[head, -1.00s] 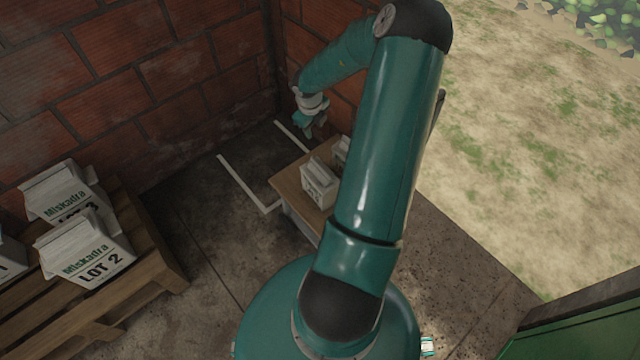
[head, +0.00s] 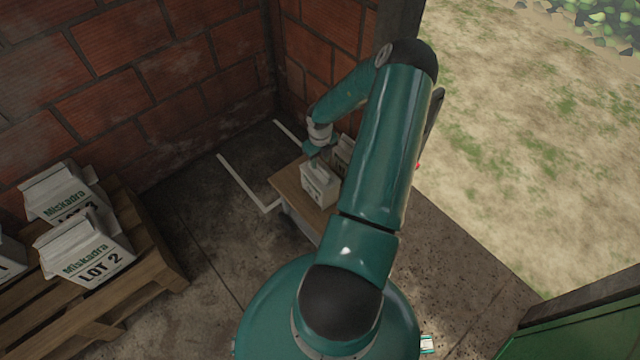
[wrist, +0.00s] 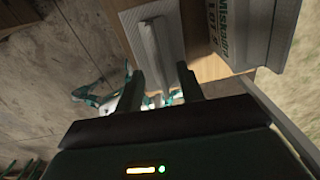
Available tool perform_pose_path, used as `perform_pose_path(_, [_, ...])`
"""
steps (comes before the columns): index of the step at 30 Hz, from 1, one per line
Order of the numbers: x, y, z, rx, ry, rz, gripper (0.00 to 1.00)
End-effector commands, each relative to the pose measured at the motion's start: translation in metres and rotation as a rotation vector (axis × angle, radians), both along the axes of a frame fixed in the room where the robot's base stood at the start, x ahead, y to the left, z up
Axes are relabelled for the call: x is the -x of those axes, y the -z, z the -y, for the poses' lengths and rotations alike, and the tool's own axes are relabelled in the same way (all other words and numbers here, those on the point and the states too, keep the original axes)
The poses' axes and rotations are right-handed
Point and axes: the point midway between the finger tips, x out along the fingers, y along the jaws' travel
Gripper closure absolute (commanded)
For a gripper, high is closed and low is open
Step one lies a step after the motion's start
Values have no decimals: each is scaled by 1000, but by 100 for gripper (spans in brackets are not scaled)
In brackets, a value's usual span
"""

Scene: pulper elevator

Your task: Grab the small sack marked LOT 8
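A small pale sack (head: 319,187) stands on a small wooden table; its dark print is too small to read. My gripper (head: 314,163) is directly above it, pointing down. In the wrist view, a pale sack with a raised top fold (wrist: 150,45) lies just ahead of my gripper (wrist: 161,85). The two dark fingers are apart, one toward each side of the fold, and nothing is visibly clamped. A second sack (wrist: 245,30) stands to its right, printed "Miskadra" and LOT with an unclear digit. It is partly hidden behind my arm in the head view (head: 343,152).
The wooden table top (head: 290,187) stands near the brick wall corner. White lines (head: 240,182) mark the floor beside it. A pallet (head: 150,235) at left holds larger sacks, one marked LOT 2 (head: 85,250). Floor between pallet and table is clear.

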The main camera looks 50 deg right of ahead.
Motion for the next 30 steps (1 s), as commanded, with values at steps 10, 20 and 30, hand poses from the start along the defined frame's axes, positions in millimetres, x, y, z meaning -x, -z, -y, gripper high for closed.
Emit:
perform_pose_path(10, [1,38,-2,0,0,0,62])
perform_pose_path(20, [1,37,-2,0,0,-1,100])
perform_pose_path(30, [1,37,-2,0,0,-1,100])
